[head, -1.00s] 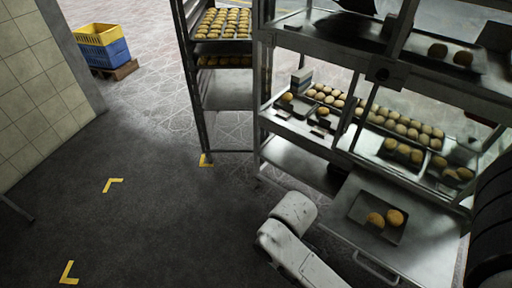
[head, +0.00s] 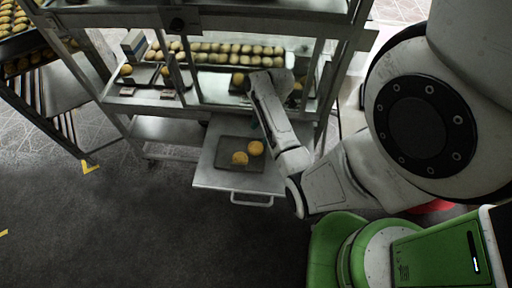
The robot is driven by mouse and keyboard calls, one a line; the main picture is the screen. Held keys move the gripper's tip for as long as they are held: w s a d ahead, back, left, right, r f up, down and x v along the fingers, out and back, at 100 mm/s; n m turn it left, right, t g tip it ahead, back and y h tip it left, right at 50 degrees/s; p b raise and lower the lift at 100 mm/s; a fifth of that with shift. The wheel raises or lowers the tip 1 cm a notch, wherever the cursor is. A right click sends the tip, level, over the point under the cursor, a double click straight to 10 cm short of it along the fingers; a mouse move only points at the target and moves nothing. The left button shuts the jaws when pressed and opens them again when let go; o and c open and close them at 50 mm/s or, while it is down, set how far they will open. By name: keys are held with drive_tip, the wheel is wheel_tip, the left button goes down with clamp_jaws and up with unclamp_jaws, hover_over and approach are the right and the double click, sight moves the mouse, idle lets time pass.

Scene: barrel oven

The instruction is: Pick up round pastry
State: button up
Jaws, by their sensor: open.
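Two round golden-brown pastries, a nearer one (head: 240,158) and a farther one (head: 256,148), sit side by side on a dark square tray (head: 227,148). The tray lies on a pulled-out metal shelf (head: 205,172) low in the rack. My white arm reaches in from the right, and its forearm passes just right of the tray and the farther pastry. My gripper cannot be made out; the end of the arm is hidden behind its own links near the shelf above.
Higher shelves hold rows of pastries (head: 235,53) and small trays, with a pastry (head: 126,69) at left. Rack posts (head: 180,75) and the upper shelf stand close around my arm. Another pastry rack (head: 45,85) is at far left. The floor in front is clear.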

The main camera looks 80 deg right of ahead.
sight(256, 146)
drive_tip(key=shift+x, duration=4)
drive_tip(key=shift+c, duration=0.4)
drive_tip(key=c, duration=0.6)
